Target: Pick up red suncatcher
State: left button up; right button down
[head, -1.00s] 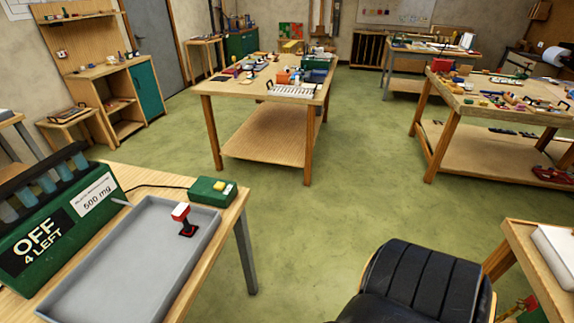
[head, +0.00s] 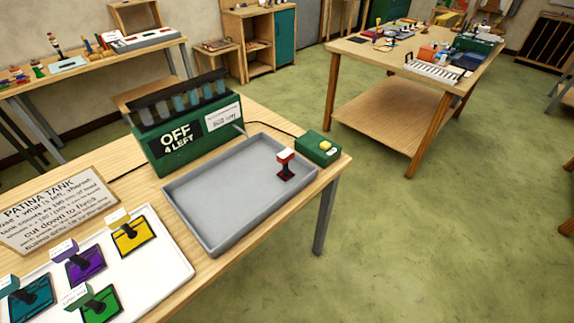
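A small red piece (head: 286,165) with a whitish top stands at the right end of the shallow grey tray (head: 187,215). It looks like the red suncatcher, but it is too small to make out its face. Several other dark-edged square suncatchers lie on a white board at the lower left: yellow (head: 131,236), purple (head: 85,264), green (head: 101,304) and teal (head: 30,299). Each has a dark handle-like part and a small tag. Neither of my grippers is in view.
A green box (head: 188,141) reading "OFF 4 LEFT" stands behind the tray. A "PATINA TANK" sign (head: 58,211) lies left. Open floor (head: 400,245) lies right of this table.

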aim_at(286, 155)
jog(key=i+l+u, duration=0.1)
jog(key=l, duration=0.4)
jog(key=i+l+u, duration=0.1)
jog(key=l, duration=0.45)
jog(key=i+l+u, duration=0.15)
jog(key=l, duration=0.4)
jog(key=i+l+u, duration=0.1)
jog(key=l, duration=0.45)
jog(key=i, duration=0.05)
